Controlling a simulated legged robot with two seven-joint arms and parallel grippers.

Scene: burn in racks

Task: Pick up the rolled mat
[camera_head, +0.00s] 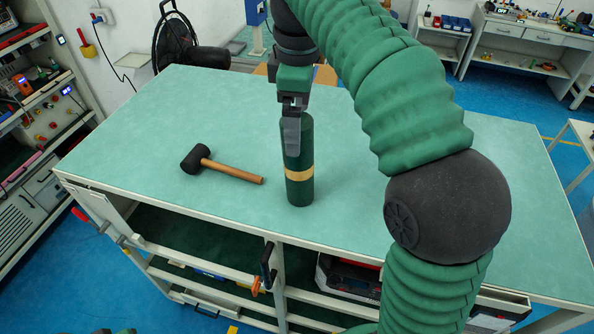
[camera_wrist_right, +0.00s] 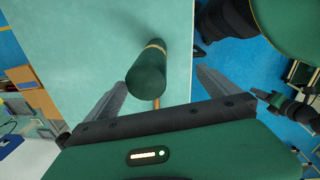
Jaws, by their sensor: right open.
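The rolled mat (camera_head: 300,190) is a dark green cylinder with a tan band. It stands upright on the green tabletop in the head view. My right gripper (camera_head: 292,152) comes down from above at the mat's upper part, and a finger covers some of it. In the right wrist view, the open right gripper (camera_wrist_right: 162,78) has its fingers on either side of the mat (camera_wrist_right: 147,76), with visible gaps. I cannot tell how deep the mat sits between them.
A mallet (camera_head: 222,168) with a black head and wooden handle lies on the workbench (camera_head: 130,130), left of the mat. Its handle shows partly behind the mat in the wrist view. The tabletop right of the mat is clear but under my arm. A black fan (camera_head: 175,40) stands behind the bench.

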